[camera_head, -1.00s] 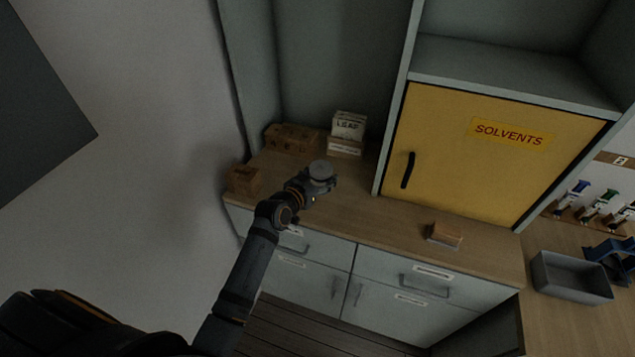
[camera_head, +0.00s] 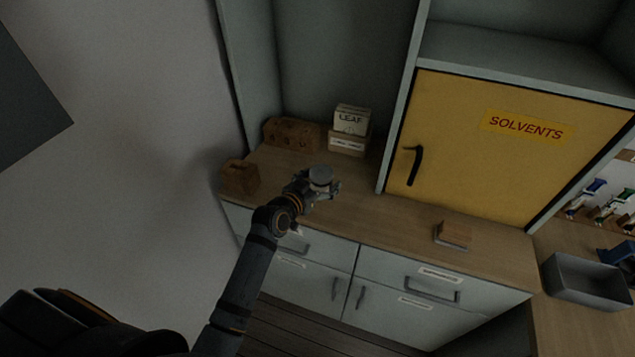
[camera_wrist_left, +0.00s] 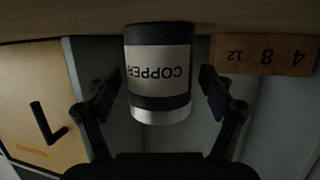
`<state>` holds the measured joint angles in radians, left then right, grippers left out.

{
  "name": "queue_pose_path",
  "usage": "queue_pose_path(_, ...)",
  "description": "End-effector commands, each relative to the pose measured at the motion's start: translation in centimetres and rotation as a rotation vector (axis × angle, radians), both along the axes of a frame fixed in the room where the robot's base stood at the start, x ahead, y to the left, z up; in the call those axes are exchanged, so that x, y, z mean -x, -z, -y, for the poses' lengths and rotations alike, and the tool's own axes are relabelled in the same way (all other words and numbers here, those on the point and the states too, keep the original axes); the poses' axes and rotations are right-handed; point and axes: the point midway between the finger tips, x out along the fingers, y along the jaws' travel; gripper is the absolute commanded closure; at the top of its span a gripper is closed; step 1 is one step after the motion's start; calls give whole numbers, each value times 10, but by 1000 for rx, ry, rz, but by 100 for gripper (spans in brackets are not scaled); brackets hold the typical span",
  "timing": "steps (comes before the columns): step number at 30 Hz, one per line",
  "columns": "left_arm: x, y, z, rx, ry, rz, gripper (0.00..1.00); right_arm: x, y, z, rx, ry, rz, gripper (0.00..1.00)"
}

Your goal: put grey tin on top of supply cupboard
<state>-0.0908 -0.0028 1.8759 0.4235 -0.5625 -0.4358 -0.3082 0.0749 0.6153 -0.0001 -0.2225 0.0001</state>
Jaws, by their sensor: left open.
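A grey tin (camera_head: 320,175) with a round pale lid stands on the wooden counter. In the left wrist view, which is upside down, the tin (camera_wrist_left: 160,75) has a pale label reading COPPER. My left gripper (camera_head: 322,188) is at the tin with its fingers open. In the left wrist view the left gripper (camera_wrist_left: 160,92) has one finger on each side of the tin, with narrow gaps. A grey cupboard unit (camera_head: 520,60) has a yellow door (camera_head: 470,155) marked SOLVENTS, shut. I cannot tell whether this is the supply cupboard. My right gripper is out of view.
Wooden blocks (camera_head: 290,133) and a box marked LEAF (camera_head: 350,120) stand behind the tin. Another block (camera_head: 239,178) is at the counter's left end. A small wooden piece (camera_head: 453,233) lies before the yellow door. A grey tray (camera_head: 585,280) is at right.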

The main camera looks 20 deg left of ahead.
Motion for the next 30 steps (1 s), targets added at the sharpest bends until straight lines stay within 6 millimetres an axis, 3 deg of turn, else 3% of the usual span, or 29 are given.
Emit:
queue_pose_path(6,35,-9,-9,-6,1,-1,18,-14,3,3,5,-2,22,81)
queue_pose_path(12,81,-23,-19,-6,3,-2,18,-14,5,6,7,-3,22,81)
queue_pose_path(16,100,-31,-24,-6,2,-3,18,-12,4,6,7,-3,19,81)
queue_pose_path(21,110,-35,-26,-1,1,0,18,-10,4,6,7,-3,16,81)
queue_pose_path(30,110,-35,-26,0,1,0,18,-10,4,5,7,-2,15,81)
